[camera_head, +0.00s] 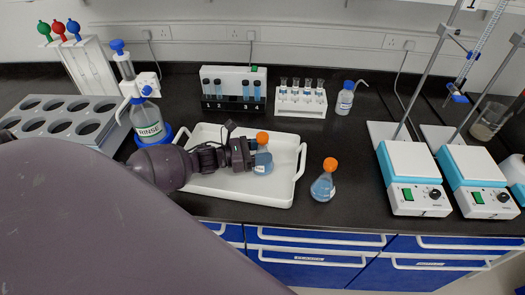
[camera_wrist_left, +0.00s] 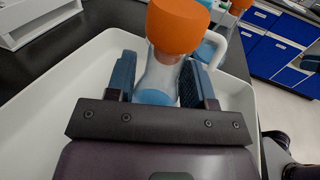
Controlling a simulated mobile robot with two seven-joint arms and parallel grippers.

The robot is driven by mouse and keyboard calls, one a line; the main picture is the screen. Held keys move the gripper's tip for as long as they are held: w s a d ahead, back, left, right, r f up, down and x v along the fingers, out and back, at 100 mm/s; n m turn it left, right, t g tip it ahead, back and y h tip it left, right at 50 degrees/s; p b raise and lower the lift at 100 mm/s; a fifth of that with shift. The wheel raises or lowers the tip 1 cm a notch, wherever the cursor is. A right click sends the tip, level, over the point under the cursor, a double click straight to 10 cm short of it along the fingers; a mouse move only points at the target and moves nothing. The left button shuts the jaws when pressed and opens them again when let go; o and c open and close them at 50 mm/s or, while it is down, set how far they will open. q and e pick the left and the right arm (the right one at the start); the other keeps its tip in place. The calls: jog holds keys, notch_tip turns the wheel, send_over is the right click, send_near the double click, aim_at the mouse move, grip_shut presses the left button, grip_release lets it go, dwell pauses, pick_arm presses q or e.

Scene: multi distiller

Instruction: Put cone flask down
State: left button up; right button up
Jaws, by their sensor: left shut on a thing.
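My left gripper (camera_head: 258,153) is shut on a cone flask (camera_head: 263,163) with an orange cap and blue liquid. The flask is over the white tray (camera_head: 225,196), near its right side. In the left wrist view the flask (camera_wrist_left: 160,75) stands between the two fingers (camera_wrist_left: 162,85), its orange cap above them. I cannot tell whether its base touches the tray. A second cone flask (camera_head: 323,186) with an orange cap and blue liquid stands on the dark bench, right of the tray. My right gripper is not clearly in view.
Behind the tray are a cuvette or tube holder (camera_head: 234,88), a vial rack (camera_head: 300,101) and a small wash bottle (camera_head: 346,98). A rinse bottle (camera_head: 148,120) stands at left. Two hotplates (camera_head: 408,178) stand at right. The bench (camera_head: 345,150) between tray and hotplates is mostly clear.

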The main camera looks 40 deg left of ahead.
aim_at(257, 152)
jog(key=shift+w+a+r, duration=0.1)
jog(key=shift+w+r, duration=0.1)
jog(key=shift+w, duration=0.1)
pick_arm(q)
jog(key=shift+f, duration=0.1)
jog(key=o, duration=1)
jog(key=shift+s+a, duration=0.2)
jog(key=shift+s, duration=0.1)
jog(key=b+v, duration=0.1)
jog(key=v, duration=0.4)
jog(key=shift+s+a, duration=0.25)
jog(key=shift+s, duration=0.05)
jog(key=shift+s+a, duration=0.35)
jog(key=shift+a, duration=0.05)
pick_arm(e)
jog(key=shift+w+f, duration=0.1)
jog(key=shift+f, duration=0.5)
